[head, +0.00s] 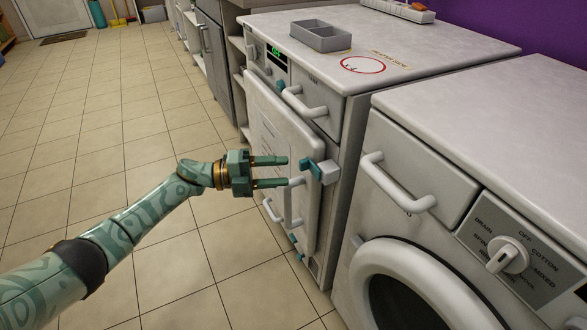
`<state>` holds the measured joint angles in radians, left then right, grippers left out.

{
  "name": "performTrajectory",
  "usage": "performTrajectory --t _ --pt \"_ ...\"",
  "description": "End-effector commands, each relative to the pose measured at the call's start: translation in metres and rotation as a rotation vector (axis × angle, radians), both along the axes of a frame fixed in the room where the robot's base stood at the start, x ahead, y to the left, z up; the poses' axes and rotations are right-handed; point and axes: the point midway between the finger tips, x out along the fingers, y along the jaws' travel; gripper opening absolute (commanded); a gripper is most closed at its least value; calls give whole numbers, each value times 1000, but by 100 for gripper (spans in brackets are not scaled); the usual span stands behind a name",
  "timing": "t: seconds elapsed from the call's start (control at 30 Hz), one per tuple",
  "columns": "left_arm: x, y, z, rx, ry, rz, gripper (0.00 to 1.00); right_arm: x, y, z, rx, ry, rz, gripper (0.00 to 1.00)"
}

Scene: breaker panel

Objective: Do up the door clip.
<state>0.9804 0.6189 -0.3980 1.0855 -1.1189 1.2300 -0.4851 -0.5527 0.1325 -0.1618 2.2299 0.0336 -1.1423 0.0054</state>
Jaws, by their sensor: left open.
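The white door (272,122) of the panel is on the front of the middle cabinet. It stands close to the cabinet front; I cannot tell if it sits fully flush. A teal door clip (313,170) with a pale block beside it is at the door's right edge. I cannot tell whether the clip is hooked. My left gripper (287,171) is open and empty, in front of the door. Its two fingers point right towards the clip, and a gap shows between their tips and the clip. My right gripper is out of view.
A drawer handle (304,104) sticks out above the door, and a white handle (291,207) lies below my gripper. At the right is a washing machine (455,210) with a protruding handle. A grey tray (321,37) sits on the cabinet top. The tiled floor (110,140) at left is clear.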

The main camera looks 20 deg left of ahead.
Motion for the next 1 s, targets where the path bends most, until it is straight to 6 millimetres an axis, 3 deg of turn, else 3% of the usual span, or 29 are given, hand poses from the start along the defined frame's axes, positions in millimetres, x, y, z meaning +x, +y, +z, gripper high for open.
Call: performTrajectory --t 0.2,0.4,0.6,1.0 --pt "-30 54 2 3 1 4 49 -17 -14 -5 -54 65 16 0" --pt "-49 86 0 2 2 2 49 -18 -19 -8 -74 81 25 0" --pt "-56 98 -1 0 1 1 49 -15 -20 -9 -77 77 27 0" --pt "-56 98 0 0 1 1 49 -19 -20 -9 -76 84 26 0"
